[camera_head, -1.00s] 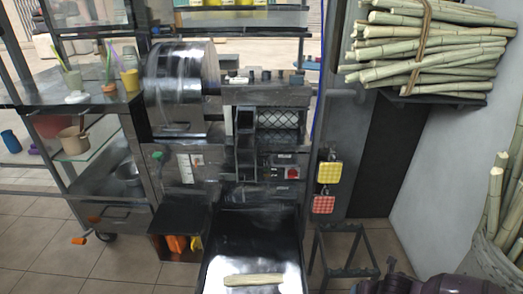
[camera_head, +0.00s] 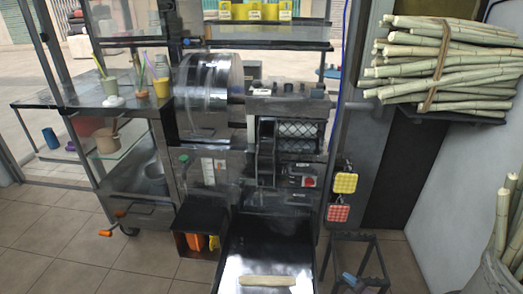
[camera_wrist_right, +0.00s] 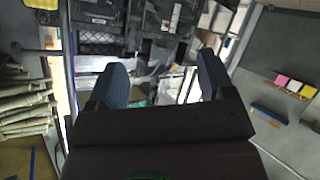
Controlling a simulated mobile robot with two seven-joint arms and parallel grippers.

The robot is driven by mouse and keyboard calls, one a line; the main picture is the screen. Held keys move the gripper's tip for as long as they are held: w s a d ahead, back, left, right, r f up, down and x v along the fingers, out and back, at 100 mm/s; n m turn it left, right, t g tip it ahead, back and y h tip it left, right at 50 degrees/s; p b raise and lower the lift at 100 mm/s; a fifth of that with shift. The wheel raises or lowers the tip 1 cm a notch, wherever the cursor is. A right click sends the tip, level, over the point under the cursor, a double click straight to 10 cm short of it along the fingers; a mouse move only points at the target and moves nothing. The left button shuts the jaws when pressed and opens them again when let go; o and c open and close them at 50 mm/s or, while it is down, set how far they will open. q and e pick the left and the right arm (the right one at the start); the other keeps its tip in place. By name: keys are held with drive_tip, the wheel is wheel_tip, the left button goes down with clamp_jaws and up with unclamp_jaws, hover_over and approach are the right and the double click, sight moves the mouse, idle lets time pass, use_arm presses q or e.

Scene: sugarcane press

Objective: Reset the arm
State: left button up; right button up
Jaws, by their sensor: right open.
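My right gripper (camera_wrist_right: 162,62) shows in the right wrist view with its two blue-padded fingers wide apart. Nothing is between them. The metal press machine shows beyond the fingers, blurred and partly hidden. In the head view, the sugarcane press (camera_head: 284,135) stands in the middle, with a large shiny drum (camera_head: 208,95) at its upper left. One pale cane piece (camera_head: 267,281) lies on the dark sloping tray (camera_head: 268,250) below the press. My left gripper is in neither view.
Bundled canes (camera_head: 440,65) lie on a wall shelf at right, and more canes (camera_head: 503,215) stand in a basket (camera_head: 493,272). A black stool frame (camera_head: 352,239) stands right of the tray. A side counter (camera_head: 115,104) holds cups. Tiled floor (camera_head: 60,225) is clear at left.

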drive_tip(key=s+d+m+h+p, duration=0.2)
drive_tip(key=s+d+m, duration=0.2)
drive_tip(key=s, duration=0.6)
drive_tip(key=s+d+f+m+h+p, duration=0.1)
drive_tip(key=s+d+m+h+p, duration=0.1)
drive_tip(key=s, duration=0.8)
drive_tip(key=d+m+h, duration=0.1)
drive_tip(key=d+m, duration=0.1)
drive_tip(key=shift+d+f+g, duration=0.15)
drive_tip(key=shift+d+g, duration=0.25)
